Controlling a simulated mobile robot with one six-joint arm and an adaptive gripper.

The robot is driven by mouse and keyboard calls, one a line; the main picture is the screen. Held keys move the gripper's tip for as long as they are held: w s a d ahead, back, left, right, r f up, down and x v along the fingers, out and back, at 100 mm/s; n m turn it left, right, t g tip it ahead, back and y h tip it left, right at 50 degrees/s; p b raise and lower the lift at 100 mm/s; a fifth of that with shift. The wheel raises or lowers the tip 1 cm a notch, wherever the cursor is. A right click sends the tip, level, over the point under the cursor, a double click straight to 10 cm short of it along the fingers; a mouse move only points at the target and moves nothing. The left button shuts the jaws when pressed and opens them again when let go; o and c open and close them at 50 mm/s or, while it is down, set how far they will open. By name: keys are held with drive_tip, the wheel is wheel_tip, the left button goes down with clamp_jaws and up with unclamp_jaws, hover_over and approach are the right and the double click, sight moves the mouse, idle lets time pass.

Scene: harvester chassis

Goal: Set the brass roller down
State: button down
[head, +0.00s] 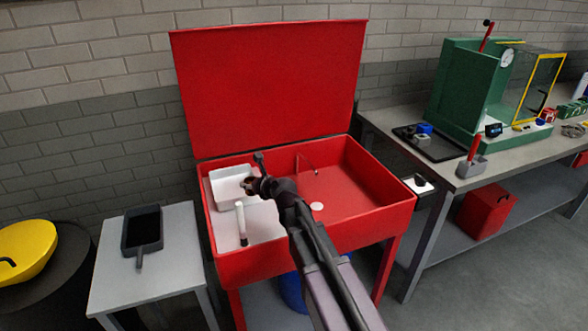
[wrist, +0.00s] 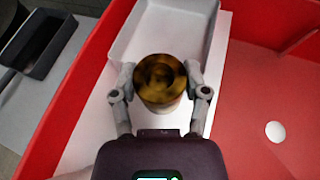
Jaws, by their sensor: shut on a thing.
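The brass roller (wrist: 159,82) is between the two fingers of my gripper (wrist: 160,92), its round end facing the wrist camera. My gripper is shut on it. In the head view my gripper (head: 250,186) is over the left part of the red basin, at the edge of a white tray. There the roller (head: 248,182) shows only as a small brownish patch, partly hidden by my gripper. I cannot tell whether the roller touches the surface under it.
The white tray (head: 222,194) lies in the red basin (head: 392,212), whose lid stands open behind. A white disc (head: 317,206) lies on the basin's clear red floor. A dark pan (head: 143,232) is on the left table.

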sight(251, 180)
wheel_tip(251, 180, up, 23)
drive_tip(key=p, duration=2.2)
drive_tip(key=shift+f, duration=0.2)
drive_tip(key=shift+s, duration=0.1)
drive_tip(key=shift+d, duration=0.1)
